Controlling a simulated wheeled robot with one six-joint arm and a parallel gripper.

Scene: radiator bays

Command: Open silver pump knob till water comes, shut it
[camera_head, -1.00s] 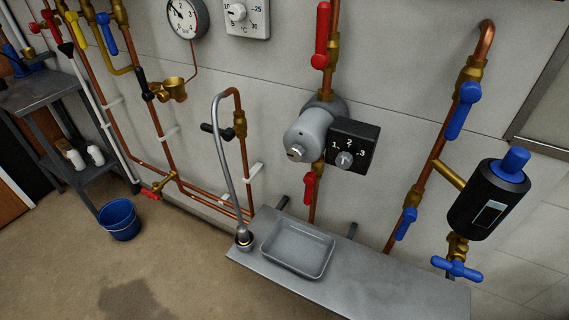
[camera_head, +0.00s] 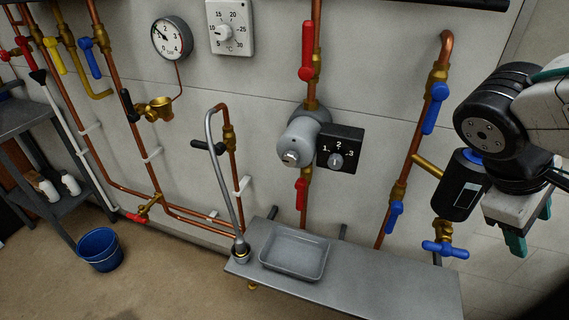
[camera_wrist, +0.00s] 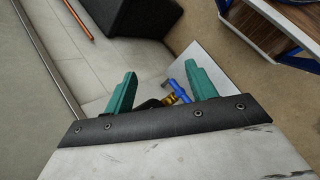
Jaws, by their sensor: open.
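The grey pump (camera_head: 303,130) sits on a copper pipe on the wall, mid-picture in the head view. A small silver knob (camera_head: 290,158) is on its front end, beside a black box with a 1-2-3 dial (camera_head: 338,160). A grey tray (camera_head: 295,256) stands on the metal shelf below the pump; I see no water in it. My gripper (camera_head: 530,228) is at the right, well away from the pump, with teal fingers pointing down. In the wrist view my gripper (camera_wrist: 160,69) is open and empty. The pump knob does not show there.
A black cylinder (camera_head: 458,190) and a blue cross-handle valve (camera_head: 445,250) are close left of my gripper. Red lever valves sit above (camera_head: 306,60) and below (camera_head: 301,195) the pump. A hose (camera_head: 224,180) ends on the shelf (camera_head: 370,285). A blue bucket (camera_head: 100,248) is on the floor.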

